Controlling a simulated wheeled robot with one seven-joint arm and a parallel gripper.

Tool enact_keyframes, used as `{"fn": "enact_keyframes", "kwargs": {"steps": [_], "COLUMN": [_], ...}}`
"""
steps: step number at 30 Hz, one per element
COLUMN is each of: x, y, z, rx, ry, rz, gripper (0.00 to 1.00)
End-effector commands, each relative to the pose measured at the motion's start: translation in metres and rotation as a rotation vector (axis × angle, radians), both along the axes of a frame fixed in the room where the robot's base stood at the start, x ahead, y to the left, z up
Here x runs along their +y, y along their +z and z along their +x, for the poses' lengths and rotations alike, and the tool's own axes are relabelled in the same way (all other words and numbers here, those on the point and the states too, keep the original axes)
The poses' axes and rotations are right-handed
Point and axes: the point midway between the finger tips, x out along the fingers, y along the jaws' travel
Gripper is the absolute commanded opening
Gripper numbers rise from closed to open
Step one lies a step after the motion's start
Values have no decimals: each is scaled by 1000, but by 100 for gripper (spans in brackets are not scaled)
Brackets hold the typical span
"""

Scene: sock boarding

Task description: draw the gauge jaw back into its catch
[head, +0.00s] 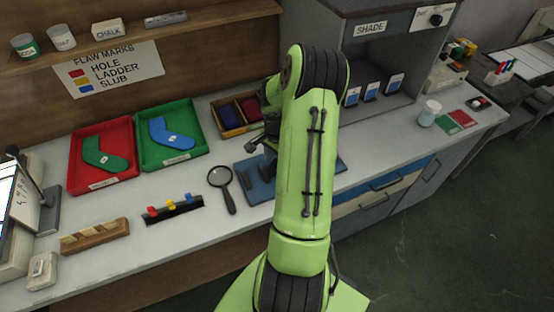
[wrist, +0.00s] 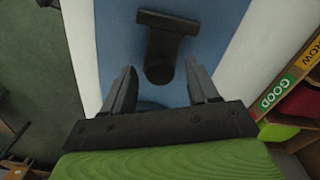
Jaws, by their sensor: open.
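A dark T-shaped piece (wrist: 166,32), which looks like the gauge jaw, lies over a blue mat or board (wrist: 118,35) in the wrist view. It has a wide crossbar and a stem with a rounded end. My gripper (wrist: 160,66) is open, with the rounded end between and just beyond its fingertips; I cannot tell whether they touch. In the head view the blue board (head: 260,191) lies on the bench, and my gripper (head: 264,150) is over it, partly hidden by my green arm. I cannot make out the catch.
A magnifier (head: 221,178) lies left of the board. A red tray (head: 75,160) and a green tray (head: 200,128) hold socks. A wooden box (head: 228,124) sits behind, and the shade cabinet (head: 384,55) stands to the right. The bench front between has free room.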

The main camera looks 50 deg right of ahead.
Motion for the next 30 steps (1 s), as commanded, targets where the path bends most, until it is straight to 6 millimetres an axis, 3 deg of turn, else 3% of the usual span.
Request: {"fn": "enact_keyframes", "kwargs": {"steps": [6, 18, 25, 30], "x": [0, 0, -4, -31], "y": [0, 0, 1, 1], "z": [0, 0, -2, -17], "rx": [0, 0, 0, -1], "ry": [1, 1, -1, -5], "rz": [0, 0, 0, -2], "gripper": [59, 0, 0, 0]}}
